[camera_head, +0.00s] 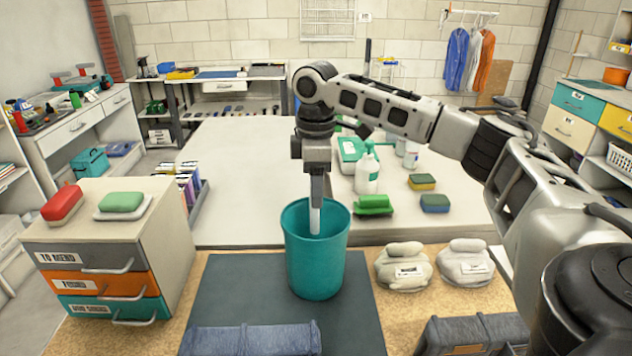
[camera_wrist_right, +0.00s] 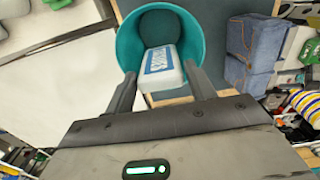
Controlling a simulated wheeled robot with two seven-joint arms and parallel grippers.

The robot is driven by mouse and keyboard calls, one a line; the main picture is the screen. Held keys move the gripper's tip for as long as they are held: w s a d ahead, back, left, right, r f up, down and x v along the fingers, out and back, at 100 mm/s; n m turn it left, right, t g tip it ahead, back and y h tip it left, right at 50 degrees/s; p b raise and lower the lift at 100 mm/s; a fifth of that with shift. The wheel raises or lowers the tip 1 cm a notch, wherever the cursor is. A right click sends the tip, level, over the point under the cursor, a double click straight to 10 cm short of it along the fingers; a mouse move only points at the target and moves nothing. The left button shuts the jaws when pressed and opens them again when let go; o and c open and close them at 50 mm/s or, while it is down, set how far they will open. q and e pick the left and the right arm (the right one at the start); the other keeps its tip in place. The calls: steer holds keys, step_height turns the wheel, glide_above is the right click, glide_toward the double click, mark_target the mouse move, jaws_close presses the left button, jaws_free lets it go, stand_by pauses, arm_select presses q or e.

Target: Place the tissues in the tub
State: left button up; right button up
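The teal tub (camera_head: 318,268) stands upright on the dark mat, and its open mouth shows in the right wrist view (camera_wrist_right: 128,42). My right gripper (camera_head: 316,188) points down over the tub's mouth. The tissues, a white pack with a blue label (camera_wrist_right: 160,62), sit between the two fingers (camera_wrist_right: 160,78), which appear closed on its sides. In the head view the pack (camera_head: 315,218) hangs edge-on below the fingers, partly inside the tub. Its lower end is hidden by the tub's front wall. My left gripper is not in view.
A dark mat (camera_head: 225,290) lies under the tub. Folded denim (camera_head: 252,341) lies in front. A drawer unit (camera_head: 105,240) stands left, two wrapped bundles (camera_head: 402,268) lie right. Behind are a green brush (camera_head: 373,205), sponges (camera_head: 422,182) and a white bottle (camera_head: 367,172). The white table's left part is clear.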

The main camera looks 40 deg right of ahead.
steer(key=shift+o, duration=1.3)
step_height(320, 180, up, 7)
steer(key=shift+r, duration=0.1)
